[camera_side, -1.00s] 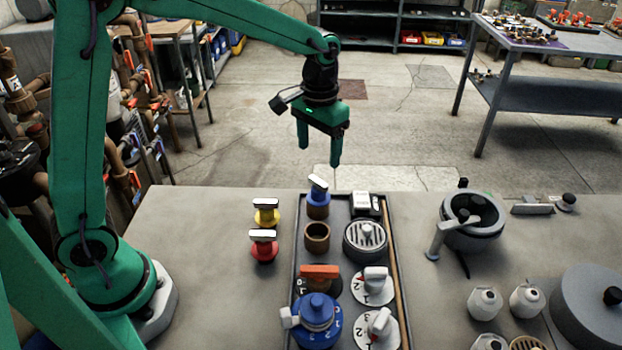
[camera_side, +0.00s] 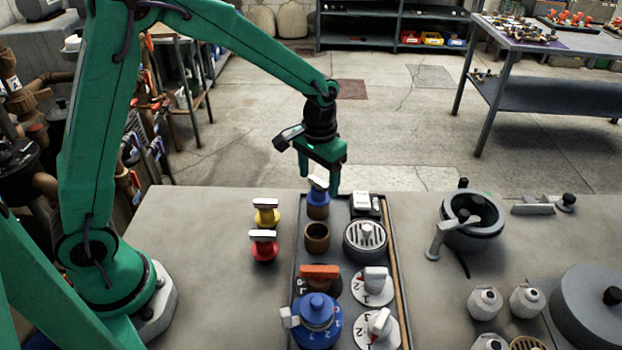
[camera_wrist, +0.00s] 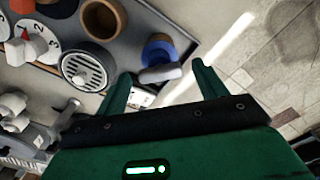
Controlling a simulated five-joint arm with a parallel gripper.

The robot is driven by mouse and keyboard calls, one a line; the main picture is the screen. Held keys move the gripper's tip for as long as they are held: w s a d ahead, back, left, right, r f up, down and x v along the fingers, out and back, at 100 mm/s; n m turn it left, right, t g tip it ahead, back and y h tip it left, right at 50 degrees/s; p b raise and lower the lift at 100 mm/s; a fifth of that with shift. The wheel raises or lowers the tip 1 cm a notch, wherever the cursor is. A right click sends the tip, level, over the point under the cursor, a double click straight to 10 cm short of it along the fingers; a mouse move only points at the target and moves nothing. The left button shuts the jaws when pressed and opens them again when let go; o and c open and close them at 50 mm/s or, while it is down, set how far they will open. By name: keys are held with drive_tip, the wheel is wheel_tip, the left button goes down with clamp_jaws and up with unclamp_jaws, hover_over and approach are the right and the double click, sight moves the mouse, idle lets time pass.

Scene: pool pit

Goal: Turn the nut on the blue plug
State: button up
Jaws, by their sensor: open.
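The blue plug (camera_side: 317,197) stands in a brown socket at the far left of the tray, with a white bar-shaped handle (camera_side: 318,182) on top. My gripper (camera_side: 319,190) is open and empty, with its fingertips around the height of the plug's top in the side view. In the wrist view, the blue plug (camera_wrist: 158,52) and its white handle (camera_wrist: 160,73) lie ahead of and between the two fingers of my gripper (camera_wrist: 159,85). I cannot tell whether the fingers touch it. A separate nut is not clearly distinguishable.
A yellow plug (camera_side: 266,213) and a red plug (camera_side: 263,245) stand left of the tray. An empty brown socket (camera_side: 316,237), a round grille (camera_side: 366,240) and a white switch block (camera_side: 366,204) are near the blue plug. Numbered dials and a large blue valve (camera_side: 317,315) sit closer.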

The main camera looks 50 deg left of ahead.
drive_tip(key=c, duration=1)
drive_tip(key=shift+m, duration=2.5)
drive_tip(key=o, duration=1)
drive_tip(key=shift+r, duration=0.1)
